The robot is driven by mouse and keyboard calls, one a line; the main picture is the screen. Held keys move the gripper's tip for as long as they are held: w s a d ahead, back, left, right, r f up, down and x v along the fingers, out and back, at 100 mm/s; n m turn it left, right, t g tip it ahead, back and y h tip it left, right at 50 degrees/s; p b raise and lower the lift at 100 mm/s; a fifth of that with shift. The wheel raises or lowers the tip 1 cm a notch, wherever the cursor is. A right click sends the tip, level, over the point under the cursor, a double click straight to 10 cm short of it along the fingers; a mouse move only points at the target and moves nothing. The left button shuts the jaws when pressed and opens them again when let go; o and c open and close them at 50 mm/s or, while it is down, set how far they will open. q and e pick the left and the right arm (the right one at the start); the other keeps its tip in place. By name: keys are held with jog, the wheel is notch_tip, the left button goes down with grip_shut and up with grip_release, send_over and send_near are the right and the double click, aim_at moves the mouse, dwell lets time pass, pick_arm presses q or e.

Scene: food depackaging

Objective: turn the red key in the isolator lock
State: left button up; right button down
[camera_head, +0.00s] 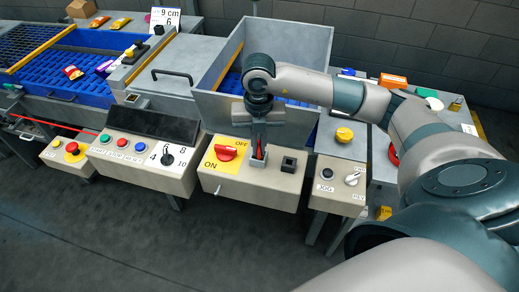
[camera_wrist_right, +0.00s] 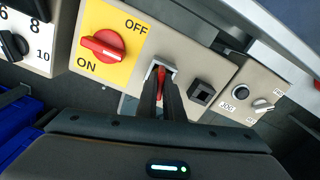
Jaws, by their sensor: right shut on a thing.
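The red key (camera_wrist_right: 161,75) stands in the isolator lock (camera_wrist_right: 172,72) on the beige control box, between the yellow ON/OFF plate and a black square socket. In the head view the key (camera_head: 259,153) shows as a small red sliver below my right gripper (camera_head: 258,152). My right gripper (camera_wrist_right: 161,92) reaches down from above and is shut on the red key. The fingers hide most of the key and part of the lock. My left gripper is in neither view.
A red rotary switch (camera_head: 228,151) on a yellow ON/OFF plate sits left of the lock. The black square socket (camera_head: 289,163) is close on the right. A grey hopper (camera_head: 296,62) rises behind. A box with a jog button (camera_head: 327,173) stands farther right.

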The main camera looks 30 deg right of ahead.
dwell(0.3)
jog(key=shift+m+p, duration=0.35)
jog(key=shift+m, duration=1.45)
jog(key=shift+m+p, duration=0.6)
jog(key=shift+m, duration=1.2)
jog(key=c, duration=1.9)
grip_release()
